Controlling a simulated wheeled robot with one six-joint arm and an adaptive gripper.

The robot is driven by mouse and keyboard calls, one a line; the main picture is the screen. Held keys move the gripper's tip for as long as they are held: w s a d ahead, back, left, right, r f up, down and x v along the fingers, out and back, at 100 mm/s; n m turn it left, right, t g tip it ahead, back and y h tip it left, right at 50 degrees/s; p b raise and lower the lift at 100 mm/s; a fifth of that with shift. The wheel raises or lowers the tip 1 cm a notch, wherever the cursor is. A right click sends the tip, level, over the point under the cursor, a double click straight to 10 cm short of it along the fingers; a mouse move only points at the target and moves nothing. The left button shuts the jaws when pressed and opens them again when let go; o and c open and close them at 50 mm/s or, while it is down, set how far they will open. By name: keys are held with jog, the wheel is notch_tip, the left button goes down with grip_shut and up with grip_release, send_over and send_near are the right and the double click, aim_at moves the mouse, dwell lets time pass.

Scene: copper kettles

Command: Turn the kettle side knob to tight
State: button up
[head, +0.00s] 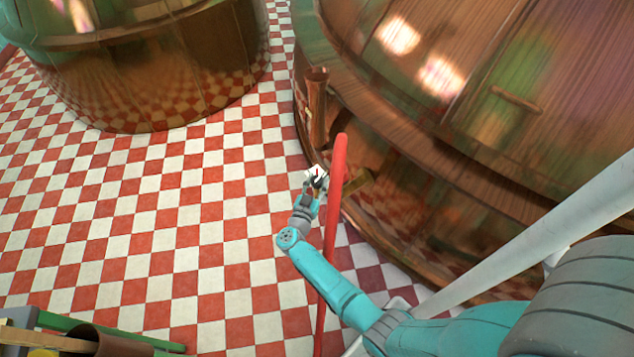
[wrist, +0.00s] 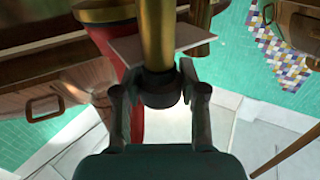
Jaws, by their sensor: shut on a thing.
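The copper kettle (head: 490,150) fills the right of the head view. At its lower left side is a small white plate (head: 312,170) with a red mark, partly covered by my gripper (head: 317,184). In the wrist view, the dark side knob (wrist: 160,92) sits at the end of a brass stem (wrist: 157,40), with the plate (wrist: 125,48) around the stem. My gripper (wrist: 155,88) has one finger on each side of the knob and is shut on it. I cannot read the plate's markings or tell the knob's exact setting.
A red upright pipe (head: 333,215) stands close to the right of my gripper; it also shows in the wrist view (wrist: 112,45). A second copper kettle (head: 150,75) stands at the upper left. The checkered floor (head: 130,220) between is clear. Green-edged items (head: 110,335) lie at the bottom left.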

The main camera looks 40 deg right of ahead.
jog(key=shift+w+m+g+h, duration=0.1)
jog(key=shift+m+g+h, duration=0.7)
jog(key=shift+m+g, duration=1.15)
jog(key=shift+g, duration=0.85)
jog(key=o, duration=1.2)
jog(key=shift+c, duration=0.2)
jog(key=shift+a, duration=0.1)
jog(key=s+a, duration=0.1)
jog(key=a, duration=1)
jog(key=shift+s+a, duration=0.35)
